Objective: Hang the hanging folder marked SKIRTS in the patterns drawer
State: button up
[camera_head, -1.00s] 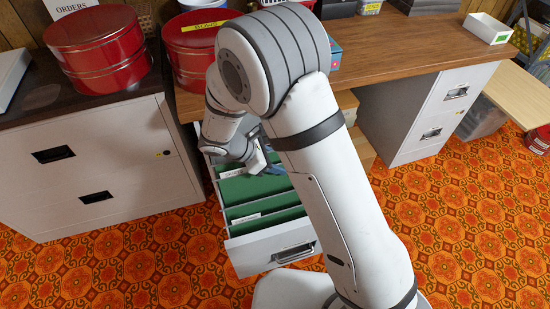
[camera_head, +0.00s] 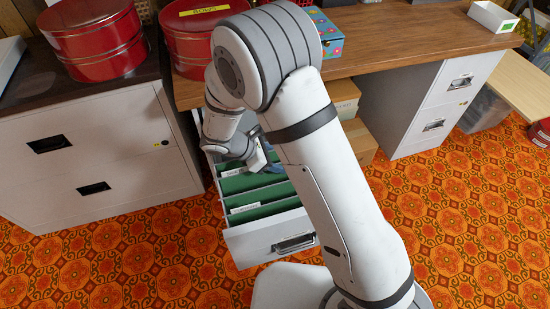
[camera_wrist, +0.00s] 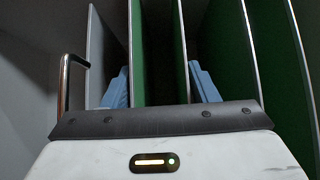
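The open file drawer (camera_head: 270,240) holds several green hanging folders (camera_head: 258,195) with white label tabs too small to read. I cannot tell which is marked SKIRTS. My gripper (camera_head: 268,163) is at the back part of the drawer, partly hidden by my arm. In the wrist view my gripper (camera_wrist: 160,85) has its two blue fingers spread apart. Two upright green panels (camera_wrist: 137,60) with pale edges stand between the fingers. I cannot tell whether they are one folder or two, or whether the fingers touch them. More green panels (camera_wrist: 228,50) stand to the right.
A grey cabinet (camera_head: 90,150) with red tins (camera_head: 95,40) on top stands at left. The wooden desk top (camera_head: 410,50) overhangs the back of the drawer. Cardboard boxes (camera_head: 355,135) sit under the desk. The orange carpet (camera_head: 470,220) at right is clear.

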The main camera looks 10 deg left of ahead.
jog(key=o, duration=0.4)
jog(key=p+v, duration=0.1)
jog(key=v, duration=0.7)
dwell(0.6)
jog(key=s+d+r+m+g+y+p, duration=0.3)
jog(key=d+r+m+p, duration=0.65)
jog(key=d+r, duration=0.85)
jog(key=s+d+r+m+y+p, duration=0.1)
jog(key=s+d+r+m+p, duration=0.1)
jog(key=s+d+r+m, duration=0.1)
jog(key=s+d+r+m+t+y+p, duration=0.1)
jog(key=s+d+r+m+y+p, duration=0.1)
jog(key=r+m, duration=0.4)
jog(key=s+d+r+m+y+p, duration=0.2)
jog(key=s+d+r+m, duration=0.2)
jog(key=r, duration=0.1)
jog(key=shift+s+r+m+t, duration=0.2)
jog(key=shift+r+m+t, duration=0.05)
jog(key=shift+t, duration=0.15)
